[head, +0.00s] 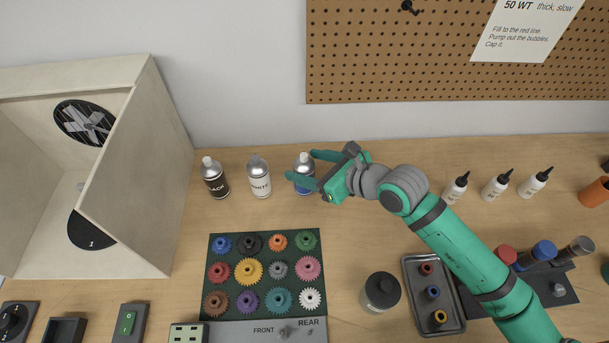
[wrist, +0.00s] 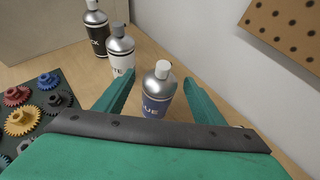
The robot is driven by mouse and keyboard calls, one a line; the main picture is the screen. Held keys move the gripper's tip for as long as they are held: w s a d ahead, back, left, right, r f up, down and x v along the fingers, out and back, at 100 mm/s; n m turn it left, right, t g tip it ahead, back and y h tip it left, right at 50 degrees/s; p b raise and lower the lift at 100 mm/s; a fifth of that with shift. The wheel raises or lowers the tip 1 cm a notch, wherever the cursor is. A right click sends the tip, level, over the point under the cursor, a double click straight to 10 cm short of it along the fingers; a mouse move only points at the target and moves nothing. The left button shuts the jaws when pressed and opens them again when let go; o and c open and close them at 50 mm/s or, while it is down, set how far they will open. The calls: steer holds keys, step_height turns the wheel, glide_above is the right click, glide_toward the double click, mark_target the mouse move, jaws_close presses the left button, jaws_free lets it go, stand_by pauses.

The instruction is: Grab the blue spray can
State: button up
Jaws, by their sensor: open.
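The blue spray can (head: 304,167) stands upright on the wooden table at the back, last in a row to the right of the white and black cans. In the wrist view the blue spray can (wrist: 157,92) shows its silver shoulder, pale cap and blue label, between the two fingers. My gripper (head: 302,166) is open, reaching in from the right with its green fingers on either side of the can. In the wrist view my gripper (wrist: 158,88) shows gaps between the can and both fingers. In the head view the fingers hide part of the can.
The white can (head: 259,177) and black can (head: 214,178) stand to the left, the white one close by. A gear mat (head: 213,258) lies in front. A spray booth (head: 140,170) is at left, and the wall with a pegboard (head: 400,60) is behind.

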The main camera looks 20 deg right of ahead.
steer(key=x, duration=0.5)
steer(key=shift+w, duration=0.2)
steer(key=c, duration=1)
steer(key=shift+w, duration=0.15)
steer(key=shift+c, duration=1.2)
